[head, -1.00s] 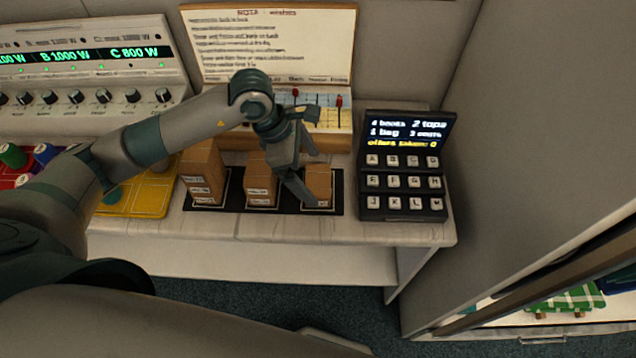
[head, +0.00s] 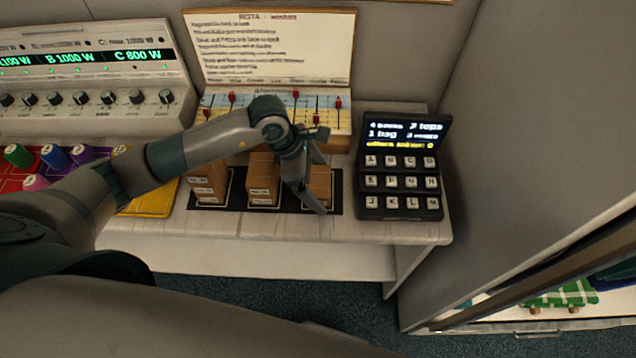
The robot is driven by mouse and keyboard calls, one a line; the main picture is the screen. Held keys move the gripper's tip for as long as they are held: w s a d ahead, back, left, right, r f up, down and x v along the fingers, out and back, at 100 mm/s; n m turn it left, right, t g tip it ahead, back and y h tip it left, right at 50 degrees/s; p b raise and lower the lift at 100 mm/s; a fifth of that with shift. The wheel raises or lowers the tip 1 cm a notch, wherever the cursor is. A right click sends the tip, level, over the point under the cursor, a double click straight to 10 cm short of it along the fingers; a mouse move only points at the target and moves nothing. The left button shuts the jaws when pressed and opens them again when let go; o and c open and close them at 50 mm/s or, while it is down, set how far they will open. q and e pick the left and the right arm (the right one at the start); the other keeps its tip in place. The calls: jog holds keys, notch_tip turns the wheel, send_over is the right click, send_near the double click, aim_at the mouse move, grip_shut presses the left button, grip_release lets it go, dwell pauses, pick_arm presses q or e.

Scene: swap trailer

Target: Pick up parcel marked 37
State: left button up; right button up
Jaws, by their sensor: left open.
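Three brown cardboard parcels stand in a row on a dark mat (head: 236,203) on the counter: a left parcel (head: 208,184), a middle parcel (head: 262,182) and a right parcel (head: 320,183). Each has small white labels, too small to read, so I cannot tell which is marked 37. My left gripper (head: 312,190) is open, pointing down at the right parcel and covering its left part. I cannot tell whether its fingers touch the parcel. My right gripper is not in view.
A black keypad box (head: 402,170) with a lit screen stands right of the mat. Behind are a slider panel (head: 320,112) and a rota board (head: 270,45). A control panel (head: 85,75) with knobs is at the back left. Bare counter (head: 330,228) lies in front.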

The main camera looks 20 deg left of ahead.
aim_at(325, 180)
pick_arm(q)
jog(key=c, duration=1.2)
jog(key=shift+r, duration=0.1)
jog(key=shift+r, duration=0.4)
notch_tip(325, 180, up, 4)
jog(key=shift+w+f+p, duration=0.1)
jog(key=shift+f+p, duration=0.1)
jog(key=shift+p, duration=0.9)
jog(key=s+d+r+p, duration=0.3)
jog(key=d+r, duration=0.3)
jog(key=d, duration=0.5)
jog(key=shift+d+r, duration=0.15)
jog(key=shift+r, duration=0.1)
jog(key=shift+s, duration=0.1)
